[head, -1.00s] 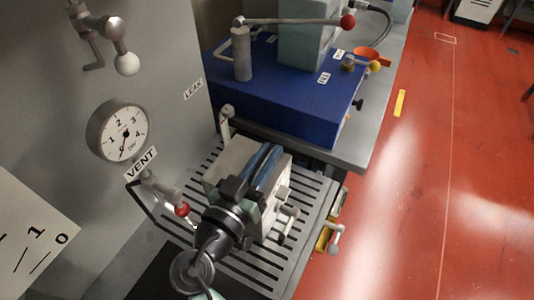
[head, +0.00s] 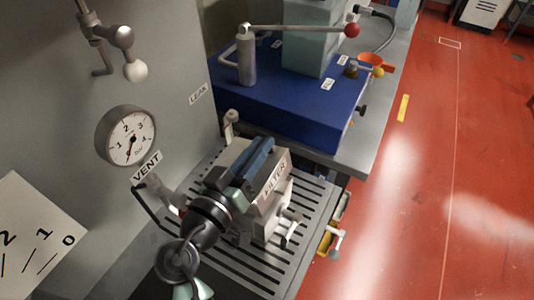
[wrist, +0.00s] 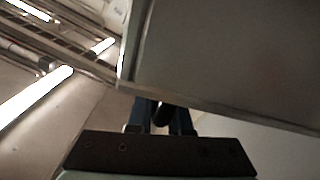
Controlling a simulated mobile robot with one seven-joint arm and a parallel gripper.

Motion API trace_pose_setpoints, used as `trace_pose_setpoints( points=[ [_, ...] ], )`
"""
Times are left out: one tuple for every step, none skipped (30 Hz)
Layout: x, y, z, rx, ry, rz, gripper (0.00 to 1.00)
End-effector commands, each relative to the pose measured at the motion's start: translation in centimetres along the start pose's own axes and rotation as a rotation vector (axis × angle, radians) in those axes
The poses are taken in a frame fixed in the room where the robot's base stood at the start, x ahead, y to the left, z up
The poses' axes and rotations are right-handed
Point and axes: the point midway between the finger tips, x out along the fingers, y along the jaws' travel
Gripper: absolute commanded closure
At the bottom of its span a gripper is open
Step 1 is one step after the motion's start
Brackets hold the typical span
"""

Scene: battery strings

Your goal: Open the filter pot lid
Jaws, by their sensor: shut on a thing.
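The filter pot (head: 268,200) is a pale grey box labelled FILTER. It stands on the slotted metal tray in the head view. My gripper (head: 258,158) lies across its top, with its blue fingers closed together. In the wrist view the fingers (wrist: 164,114) are shut on a small dark piece, apparently the lid's handle. The lid is mostly hidden behind my gripper, and I cannot tell how far it is raised. A large grey panel fills the upper right of the wrist view, very close; I cannot tell which part it is.
A grey wall with a pressure gauge (head: 126,136) and VENT valve stands at left. A blue block (head: 300,105) with a red-knobbed lever (head: 300,28) is behind the pot. An orange funnel (head: 374,59) is beside it. The red floor at right is open.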

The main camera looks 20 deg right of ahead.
Motion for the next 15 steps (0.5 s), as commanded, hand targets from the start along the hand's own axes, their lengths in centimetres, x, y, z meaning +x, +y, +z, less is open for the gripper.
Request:
trace_pose_setpoints(
  points=[
    [0.0,-0.2,-0.9,-0.038,0.003,0.002,1.00],
    [0.0,-0.4,-1.3,-0.066,0.004,0.002,1.00],
    [0.0,-0.7,-1.7,-0.104,0.004,0.002,1.00],
    [0.0,-1.0,-2.0,-0.132,0.004,0.002,1.00],
    [0.0,-1.2,-2.3,-0.159,0.004,0.002,1.00],
    [0.0,-1.6,-2.6,-0.198,0.004,0.002,1.00],
    [0.0,-1.8,-3.0,-0.225,0.005,0.002,1.00],
    [0.0,-2.1,-3.2,-0.252,0.005,0.002,1.00],
    [0.0,-2.5,-3.5,-0.288,0.005,0.002,1.00],
    [0.0,-2.7,-3.8,-0.313,0.005,0.003,1.00],
    [0.0,-3.0,-4.0,-0.339,0.005,0.003,1.00],
    [0.0,-3.3,-4.3,-0.372,0.005,0.003,1.00],
    [0.0,-3.6,-4.5,-0.396,0.005,0.003,1.00],
    [0.0,-3.9,-4.6,-0.419,0.005,0.003,1.00],
    [0.0,-4.2,-4.8,-0.448,0.005,0.003,1.00]
  ],
)
